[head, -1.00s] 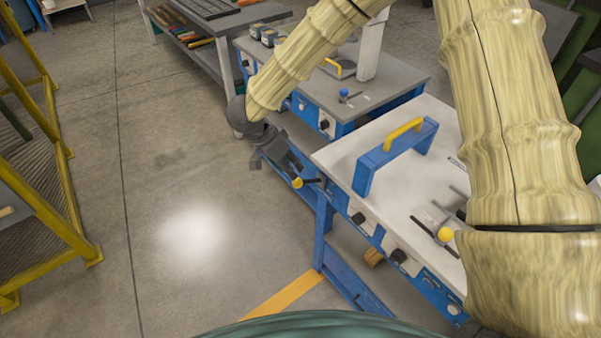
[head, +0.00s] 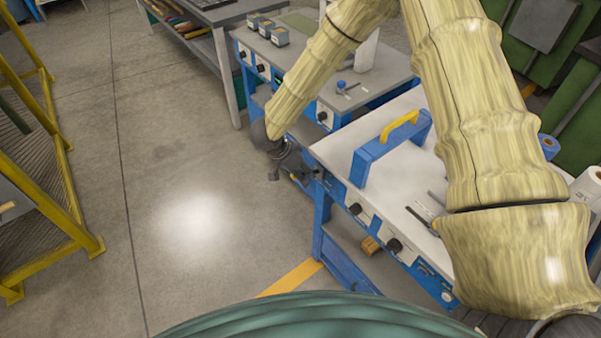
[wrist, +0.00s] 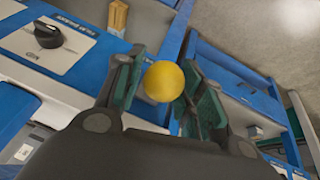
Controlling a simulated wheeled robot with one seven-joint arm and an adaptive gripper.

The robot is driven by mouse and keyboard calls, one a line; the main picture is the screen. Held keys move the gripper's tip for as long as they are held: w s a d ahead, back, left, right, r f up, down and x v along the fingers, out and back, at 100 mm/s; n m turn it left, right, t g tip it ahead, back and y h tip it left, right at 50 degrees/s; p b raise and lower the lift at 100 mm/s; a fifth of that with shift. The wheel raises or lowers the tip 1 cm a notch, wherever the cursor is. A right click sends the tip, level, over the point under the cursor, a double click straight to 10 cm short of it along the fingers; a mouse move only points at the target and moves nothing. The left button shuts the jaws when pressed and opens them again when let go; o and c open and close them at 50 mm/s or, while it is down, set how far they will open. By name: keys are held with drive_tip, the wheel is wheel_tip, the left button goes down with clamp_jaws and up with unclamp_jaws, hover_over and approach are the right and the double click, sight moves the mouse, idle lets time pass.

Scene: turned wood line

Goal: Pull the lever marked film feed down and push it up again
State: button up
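A round yellow lever knob (wrist: 164,82) sits between the fingers of my gripper (wrist: 166,76) in the wrist view. The fingers are drawn in to about the knob's width and appear to touch it on both sides. The lever's rod is hidden behind the knob and gripper, and no film feed marking can be read. In the head view my gripper (head: 292,172) is at the left end of the near machine's (head: 400,164) blue front, and hides the knob there.
A black rotary knob (wrist: 48,34) is on the panel in the wrist view. A blue bracket with a yellow handle (head: 400,131) stands on the near machine's top. A second machine (head: 375,75) is behind. A yellow rack (head: 75,232) stands at the left; the floor between is clear.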

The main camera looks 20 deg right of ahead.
clamp_jaws()
idle(0.4)
